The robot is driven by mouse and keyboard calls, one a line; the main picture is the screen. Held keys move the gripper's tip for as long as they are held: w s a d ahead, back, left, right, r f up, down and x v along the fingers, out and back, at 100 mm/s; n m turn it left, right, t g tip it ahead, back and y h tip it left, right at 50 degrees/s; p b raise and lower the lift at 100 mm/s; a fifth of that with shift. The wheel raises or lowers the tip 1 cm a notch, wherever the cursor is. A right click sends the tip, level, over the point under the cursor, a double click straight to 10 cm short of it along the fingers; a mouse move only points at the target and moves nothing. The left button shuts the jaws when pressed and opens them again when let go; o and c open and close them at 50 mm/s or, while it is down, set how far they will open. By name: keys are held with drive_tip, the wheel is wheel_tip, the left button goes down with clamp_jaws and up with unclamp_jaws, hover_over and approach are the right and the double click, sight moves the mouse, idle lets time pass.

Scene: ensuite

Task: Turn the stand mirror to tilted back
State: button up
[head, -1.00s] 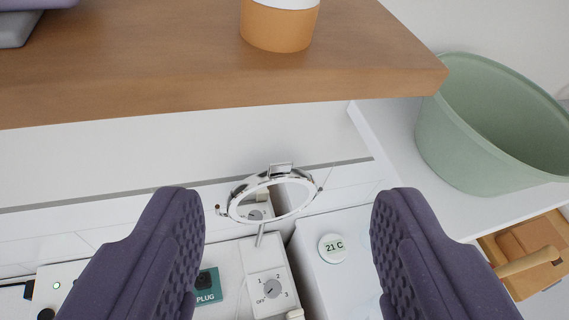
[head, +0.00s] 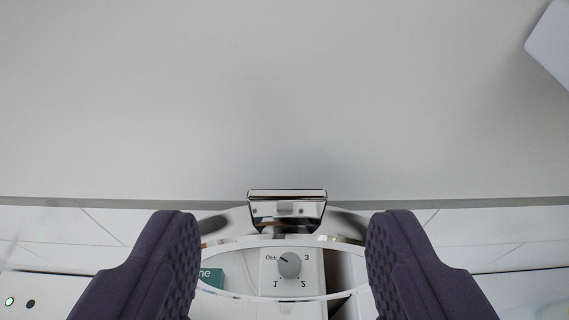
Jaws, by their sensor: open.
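The stand mirror (head: 284,275) is a round mirror with a thin pale rim, seen as a flat oval at the bottom middle. A chrome tab (head: 287,208) stands up at its far edge. My gripper (head: 283,235) is open, with one purple finger on each side of the mirror. The fingertips are beside the left and right ends of the rim; I cannot tell if they touch. The mirror's stand is hidden.
A plain grey wall (head: 280,90) fills the upper view. A white object (head: 552,45) shows at the top right corner. A white panel with a green light (head: 10,301) lies at the lower left.

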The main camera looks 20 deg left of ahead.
sight(287, 192)
drive_tip(key=shift+x, duration=1.65)
drive_tip(key=shift+d, duration=0.1)
clamp_jaws()
drive_tip(key=shift+w+b, duration=0.35)
drive_tip(key=shift+b, duration=0.35)
drive_tip(key=shift+w+a+b, duration=0.5)
drive_tip(key=shift+w+a, duration=0.05)
drive_tip(key=shift+w, duration=0.4)
drive_tip(key=shift+r, duration=0.1)
unclamp_jaws()
